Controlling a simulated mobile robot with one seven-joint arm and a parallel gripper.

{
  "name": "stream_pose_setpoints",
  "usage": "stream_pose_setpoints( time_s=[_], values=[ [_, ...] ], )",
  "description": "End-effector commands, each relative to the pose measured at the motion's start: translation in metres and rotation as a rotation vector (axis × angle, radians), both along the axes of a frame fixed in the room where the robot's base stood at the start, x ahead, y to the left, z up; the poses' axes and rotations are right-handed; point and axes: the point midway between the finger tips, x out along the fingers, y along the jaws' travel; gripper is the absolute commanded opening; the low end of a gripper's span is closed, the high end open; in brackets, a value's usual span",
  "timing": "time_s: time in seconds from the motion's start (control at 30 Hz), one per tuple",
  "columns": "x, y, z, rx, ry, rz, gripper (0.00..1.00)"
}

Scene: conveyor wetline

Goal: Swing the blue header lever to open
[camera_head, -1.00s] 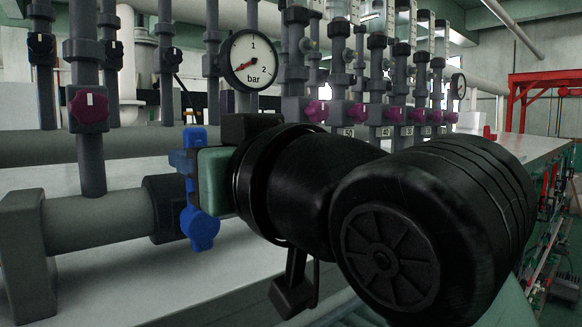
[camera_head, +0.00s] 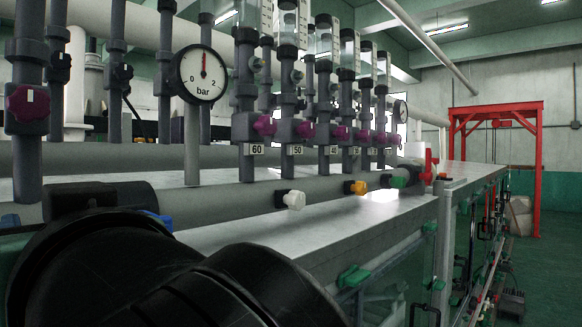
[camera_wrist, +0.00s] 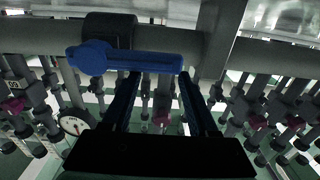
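The blue lever (camera_wrist: 130,62) lies along the grey header pipe (camera_wrist: 40,35) in the wrist view, its rounded end at the left. My gripper (camera_wrist: 160,77) is open. Its two fingers stand apart, with the tips at the lever's lower edge; I cannot tell whether they touch it. In the head view, my black arm covers most of the lever's area at lower left.
White (camera_head: 293,200) and yellow (camera_head: 357,187) valve handles sit further along the header pipe. Vertical pipes with purple knobs (camera_head: 265,126) rise behind. A red frame (camera_head: 538,150) stands at the back right. The green floor (camera_head: 490,225) right of the bench has open room.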

Motion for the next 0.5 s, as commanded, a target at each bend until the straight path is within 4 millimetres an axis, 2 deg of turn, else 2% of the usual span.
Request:
stream_pose_setpoints(
  time_s=[0.03,0.23,0.5],
  values=[
    [0.003,0.001,-0.006,-0.012,0.019,-0.002,0.59],
    [0.003,-0.004,-0.005,-0.01,0.019,-0.009,0.59],
    [-0.012,-0.028,-0.004,-0.007,0.016,-0.015,0.59]
  ],
)
